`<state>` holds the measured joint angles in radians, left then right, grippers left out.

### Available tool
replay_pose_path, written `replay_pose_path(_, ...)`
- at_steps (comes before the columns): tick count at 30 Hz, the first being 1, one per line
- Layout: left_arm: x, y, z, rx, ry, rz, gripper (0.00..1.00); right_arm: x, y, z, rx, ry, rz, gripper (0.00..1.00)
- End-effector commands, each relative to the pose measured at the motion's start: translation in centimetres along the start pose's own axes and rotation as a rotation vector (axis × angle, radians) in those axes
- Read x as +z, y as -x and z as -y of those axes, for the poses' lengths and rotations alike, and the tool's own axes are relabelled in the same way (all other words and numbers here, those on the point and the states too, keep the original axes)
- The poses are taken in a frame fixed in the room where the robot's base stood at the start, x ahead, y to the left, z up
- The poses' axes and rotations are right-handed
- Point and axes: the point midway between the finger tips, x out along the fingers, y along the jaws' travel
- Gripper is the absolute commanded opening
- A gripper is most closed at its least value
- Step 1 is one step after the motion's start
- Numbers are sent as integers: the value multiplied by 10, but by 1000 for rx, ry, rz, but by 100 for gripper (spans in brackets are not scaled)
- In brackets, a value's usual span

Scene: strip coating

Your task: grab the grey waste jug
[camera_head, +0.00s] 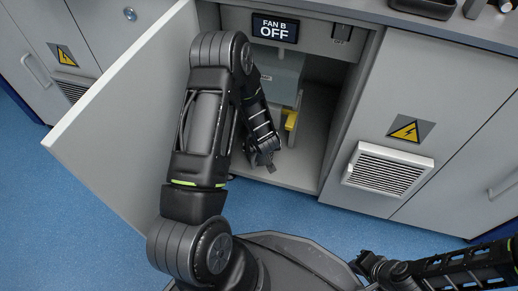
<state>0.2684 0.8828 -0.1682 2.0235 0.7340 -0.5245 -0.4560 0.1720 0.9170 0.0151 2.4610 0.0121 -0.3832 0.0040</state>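No grey waste jug can be made out with certainty. A grey boxy body (282,72) shows inside the open cabinet, partly hidden behind my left arm; I cannot tell if it is the jug. A yellow part (291,119) sits below it. My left arm reaches into the cabinet opening, with its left gripper (264,164) low near the cabinet floor; its fingers are small and dark, and I see nothing held. My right gripper (362,262) is at the lower right, over the blue floor and away from the cabinet; its opening is unclear.
The cabinet door (120,110) stands open to the left. A "FAN B OFF" sign (275,29) hangs above the opening. A vented panel (388,170) is on the right. A dark tray (424,7) sits on the counter. The blue floor (70,230) is clear at left.

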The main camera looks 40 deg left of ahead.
Motion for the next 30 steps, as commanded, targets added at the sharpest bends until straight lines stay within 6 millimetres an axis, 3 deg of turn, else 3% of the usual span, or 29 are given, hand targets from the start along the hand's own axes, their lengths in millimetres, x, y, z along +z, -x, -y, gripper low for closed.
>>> replay_pose_path(17, 0, 0, 0, 0, 0, 0, 40, 0, 0, 0, 0, 0, 0, 0)
replay_pose_path(30, -1, 1, 0, 0, -1, -1, 40, 0, 2, 1, 0, 0, 0, 0)
